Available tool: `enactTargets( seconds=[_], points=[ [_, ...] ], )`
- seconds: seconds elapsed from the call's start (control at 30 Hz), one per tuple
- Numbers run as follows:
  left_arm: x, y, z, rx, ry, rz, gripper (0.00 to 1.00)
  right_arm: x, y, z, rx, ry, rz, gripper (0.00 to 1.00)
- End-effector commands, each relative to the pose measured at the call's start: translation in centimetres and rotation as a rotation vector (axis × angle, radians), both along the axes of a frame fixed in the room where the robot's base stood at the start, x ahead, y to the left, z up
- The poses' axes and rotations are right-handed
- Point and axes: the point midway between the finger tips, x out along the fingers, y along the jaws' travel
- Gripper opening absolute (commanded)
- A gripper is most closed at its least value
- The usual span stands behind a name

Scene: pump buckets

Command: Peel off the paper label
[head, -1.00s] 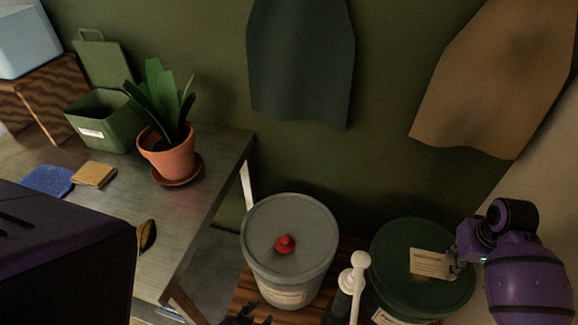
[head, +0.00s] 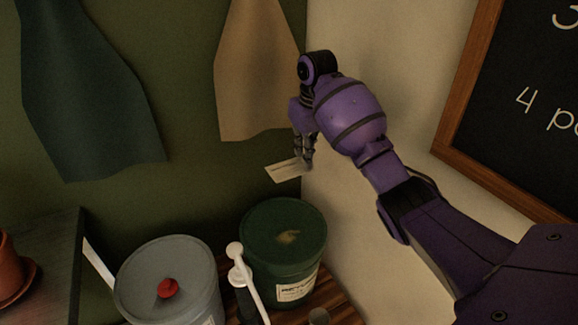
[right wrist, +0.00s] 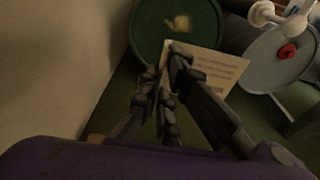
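The cream paper label (head: 284,171) hangs in the air above the green bucket (head: 262,232), clear of its lid. My right gripper (head: 304,160) is shut on one edge of the label. In the right wrist view, the fingers (right wrist: 172,62) pinch the label (right wrist: 215,72), which shows faint lines of print. The green bucket's lid has a pale, uneven patch (head: 288,237) on it, also visible in the right wrist view (right wrist: 178,24). My left gripper is not in view.
A grey bucket (head: 168,285) with a red knob (head: 168,288) stands left of the green one. A white pump (head: 240,262) stands between them. A wall and a framed chalkboard (head: 520,110) are on the right. Cloths hang behind.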

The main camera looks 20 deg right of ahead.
Motion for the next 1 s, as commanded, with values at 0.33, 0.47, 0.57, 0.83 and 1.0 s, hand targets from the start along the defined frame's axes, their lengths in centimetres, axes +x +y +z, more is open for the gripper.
enactTargets(
  seconds=[0.33,0.47,0.57,0.83,1.0],
  points=[
    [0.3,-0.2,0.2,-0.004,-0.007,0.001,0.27,0.1,-0.1,3.1,-0.003,-0.002,0.0,0.0],
    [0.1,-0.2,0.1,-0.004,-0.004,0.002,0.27,0.1,-0.1,4.0,-0.003,-0.001,0.0,0.0],
    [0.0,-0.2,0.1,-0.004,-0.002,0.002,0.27,0.1,-0.1,4.8,-0.003,-0.002,-0.001,0.0],
    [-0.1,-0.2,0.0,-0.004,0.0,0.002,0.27,0.0,-0.1,5.5,0.0,0.001,-0.001,0.0],
    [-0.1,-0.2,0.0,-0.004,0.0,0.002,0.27,0.0,0.0,5.5,0.0,0.001,-0.001,0.0]
  ],
)
